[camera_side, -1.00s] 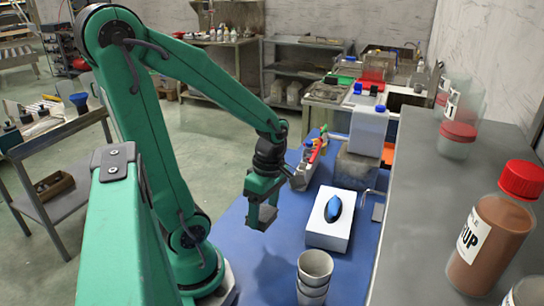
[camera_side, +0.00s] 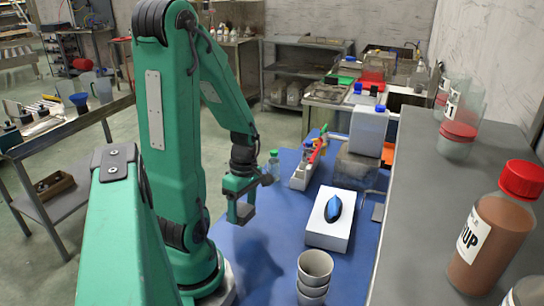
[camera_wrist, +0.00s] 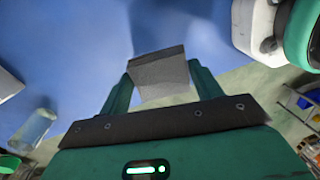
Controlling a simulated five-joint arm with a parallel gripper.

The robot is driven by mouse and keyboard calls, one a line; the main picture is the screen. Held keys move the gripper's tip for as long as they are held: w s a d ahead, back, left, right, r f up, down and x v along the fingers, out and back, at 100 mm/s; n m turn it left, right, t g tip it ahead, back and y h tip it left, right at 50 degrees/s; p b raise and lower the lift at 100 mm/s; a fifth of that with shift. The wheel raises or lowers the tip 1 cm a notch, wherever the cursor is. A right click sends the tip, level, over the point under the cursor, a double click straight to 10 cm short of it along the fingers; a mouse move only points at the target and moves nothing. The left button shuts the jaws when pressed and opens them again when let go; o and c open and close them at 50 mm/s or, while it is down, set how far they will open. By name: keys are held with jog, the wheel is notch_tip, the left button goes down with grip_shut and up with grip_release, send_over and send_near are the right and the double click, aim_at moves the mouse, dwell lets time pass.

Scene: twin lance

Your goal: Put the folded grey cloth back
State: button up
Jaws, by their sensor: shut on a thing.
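The folded grey cloth (camera_wrist: 158,76) is between the two green fingers of my gripper (camera_wrist: 158,70) in the wrist view. My gripper is shut on it. In the side view my gripper (camera_side: 239,208) hangs over the left part of the blue work surface, with the dark grey cloth (camera_side: 243,212) at its lower end. The cloth is held above the surface, apart from it.
A white box with a blue object (camera_side: 333,207) stands right of my gripper. Stacked cups (camera_side: 314,272) are at the front. A green-capped bottle (camera_side: 274,164) and a rack of coloured items (camera_side: 308,165) stand behind. Blue surface (camera_side: 290,225) between is clear.

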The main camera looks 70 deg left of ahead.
aim_at(240, 205)
jog(key=shift+s+a+f, duration=0.25)
jog(key=shift+a+f, duration=0.25)
jog(key=shift+a, duration=0.25)
jog(key=shift+f, duration=0.1)
jog(key=shift+f, duration=1.7)
jog(key=o, duration=1)
jog(key=shift+f, duration=0.2)
jog(key=shift+w+a+r, duration=0.1)
jog(key=shift+a+r, duration=0.05)
jog(key=shift+r, duration=1.15)
jog(key=shift+w+a+r, duration=0.1)
jog(key=shift+r, duration=1.2)
jog(key=shift+w+a+r, duration=0.1)
jog(key=shift+a+r, duration=0.05)
jog(key=shift+r, duration=1.15)
